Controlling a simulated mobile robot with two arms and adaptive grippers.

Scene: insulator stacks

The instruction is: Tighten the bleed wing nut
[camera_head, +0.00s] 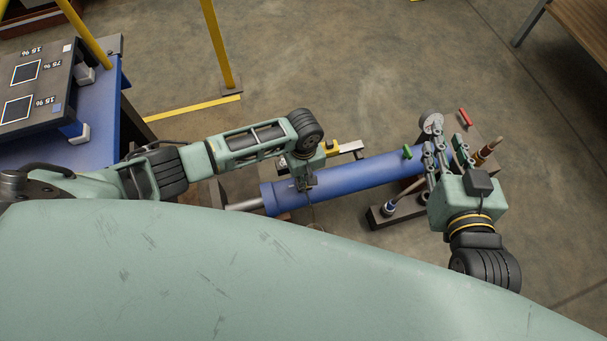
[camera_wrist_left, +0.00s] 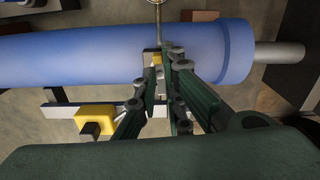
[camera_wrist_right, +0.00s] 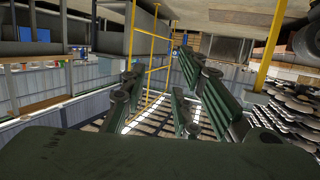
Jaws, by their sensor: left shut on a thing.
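A blue cylinder (camera_head: 350,177) lies across the floor area, with a metal rod (camera_head: 245,204) at its left end. My left gripper (camera_head: 306,183) is above its left part. In the left wrist view its fingers (camera_wrist_left: 162,62) are closed on a small tan and metal piece (camera_wrist_left: 157,57), with a thin rod (camera_wrist_left: 157,25) running up from it over the blue cylinder (camera_wrist_left: 100,50). My right gripper (camera_head: 436,150) is at the cylinder's right end. In the right wrist view its fingers (camera_wrist_right: 160,85) are apart with nothing between them. I cannot make out a wing nut for certain.
Near the right gripper are a round gauge (camera_head: 431,122), a red handle (camera_head: 465,117), a green handle (camera_head: 408,152) and a brass-coloured fitting (camera_head: 490,146). A blue bench (camera_head: 100,125) stands at left. A yellow post (camera_head: 217,45) stands behind.

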